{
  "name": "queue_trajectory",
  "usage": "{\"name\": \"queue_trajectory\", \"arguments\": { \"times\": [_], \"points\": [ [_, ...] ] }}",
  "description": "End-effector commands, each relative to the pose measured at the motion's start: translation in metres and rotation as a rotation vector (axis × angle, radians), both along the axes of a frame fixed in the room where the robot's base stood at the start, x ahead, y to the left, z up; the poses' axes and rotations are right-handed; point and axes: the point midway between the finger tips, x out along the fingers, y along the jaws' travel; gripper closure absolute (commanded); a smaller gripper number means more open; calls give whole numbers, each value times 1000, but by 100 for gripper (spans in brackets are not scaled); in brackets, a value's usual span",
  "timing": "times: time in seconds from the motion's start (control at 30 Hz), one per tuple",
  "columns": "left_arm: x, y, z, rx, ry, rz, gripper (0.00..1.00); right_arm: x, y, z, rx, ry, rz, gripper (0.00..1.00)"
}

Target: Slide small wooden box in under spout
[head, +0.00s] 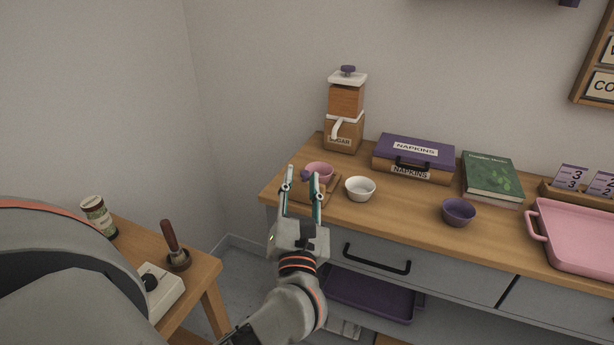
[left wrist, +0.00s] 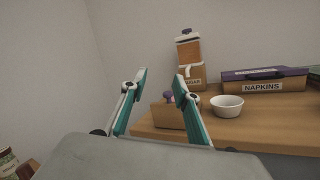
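The small wooden box (head: 328,187) is near the left end of the counter, partly hidden by my gripper. A pink bowl-like part (head: 320,170) and a purple knob (head: 306,176) show at it. In the left wrist view the wooden box (left wrist: 167,116) shows beyond my fingers. The wooden sugar dispenser (head: 346,102), with a white spout (head: 346,124) on its front, stands upright behind it. My left gripper (head: 302,176) is open, its two fingers spread at the near side of the box. I cannot tell whether they touch it. My right gripper is not in view.
A white bowl (head: 360,189) stands just right of the box. Further right are the napkin box (head: 414,158), a green book (head: 492,177), a purple bowl (head: 458,212) and a pink tray (head: 575,235). A low side table (head: 205,268) stands at left. Counter front has a drawer handle (head: 376,260).

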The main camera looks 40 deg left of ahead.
Motion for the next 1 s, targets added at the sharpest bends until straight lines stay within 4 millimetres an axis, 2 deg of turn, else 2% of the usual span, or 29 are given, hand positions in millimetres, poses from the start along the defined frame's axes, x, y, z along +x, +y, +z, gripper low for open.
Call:
{"name": "queue_trajectory", "arguments": {
  "times": [0.03,0.1,0.27,0.47,0.8,1.0],
  "points": [
    [5,4,-9,-131,-15,-11,70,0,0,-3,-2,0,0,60],
    [9,7,-20,-282,-25,-22,70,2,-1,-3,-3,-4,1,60],
    [15,5,-35,-469,-25,-40,70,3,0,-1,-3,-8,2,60],
    [29,13,-36,-493,-24,-42,70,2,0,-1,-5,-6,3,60],
    [69,42,-37,-490,-22,-41,70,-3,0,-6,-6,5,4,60],
    [78,49,-38,-490,-21,-41,70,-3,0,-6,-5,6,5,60]
  ]
}}
